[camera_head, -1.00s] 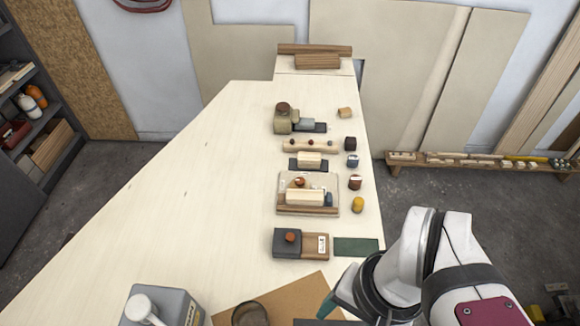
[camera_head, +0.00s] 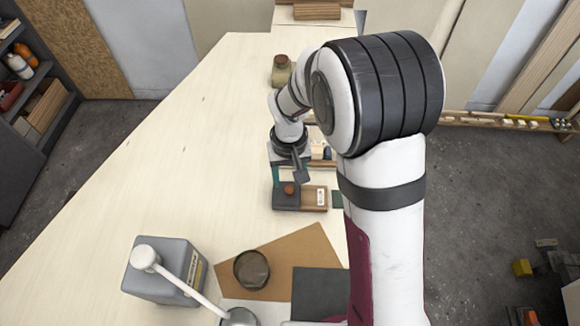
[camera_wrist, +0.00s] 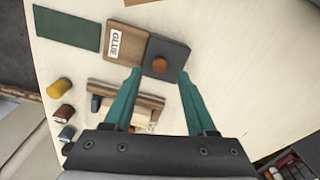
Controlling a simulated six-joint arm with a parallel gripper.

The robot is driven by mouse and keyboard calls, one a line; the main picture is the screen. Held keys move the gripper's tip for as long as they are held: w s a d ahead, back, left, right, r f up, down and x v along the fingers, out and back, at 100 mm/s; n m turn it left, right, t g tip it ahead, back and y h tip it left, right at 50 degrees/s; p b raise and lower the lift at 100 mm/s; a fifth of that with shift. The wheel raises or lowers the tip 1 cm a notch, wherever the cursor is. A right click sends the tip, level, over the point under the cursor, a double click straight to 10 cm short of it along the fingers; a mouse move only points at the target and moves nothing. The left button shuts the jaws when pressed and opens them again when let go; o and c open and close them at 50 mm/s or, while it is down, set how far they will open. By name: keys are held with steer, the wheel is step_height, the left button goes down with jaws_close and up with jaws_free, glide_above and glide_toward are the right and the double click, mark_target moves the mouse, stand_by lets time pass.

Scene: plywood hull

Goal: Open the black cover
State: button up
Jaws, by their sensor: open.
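The black cover (camera_wrist: 168,53) is a dark square slab with an orange-brown knob (camera_wrist: 159,65) on top. It lies over one end of a wooden box (camera_wrist: 122,42) marked GLUE. The cover (camera_head: 285,197) and box (camera_head: 313,198) also show in the head view, near the bench's right side. My gripper (camera_wrist: 159,72) is open and empty, with its teal fingertips to either side of the knob as seen in the wrist view. I cannot tell how high the fingertips are above the cover. The cover looks shut.
A dark green mat (camera_wrist: 67,29) lies beside the box. Wooden strips (camera_wrist: 127,94) and several small coloured pots, including a yellow one (camera_wrist: 59,89), stand close by. A grey canister (camera_head: 163,271) and a round dark tin (camera_head: 251,269) are nearer. The bench's left side is clear.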

mark_target(289, 189)
steer(key=shift+f, duration=1.95)
steer(key=shift+c, duration=0.4)
jaws_close()
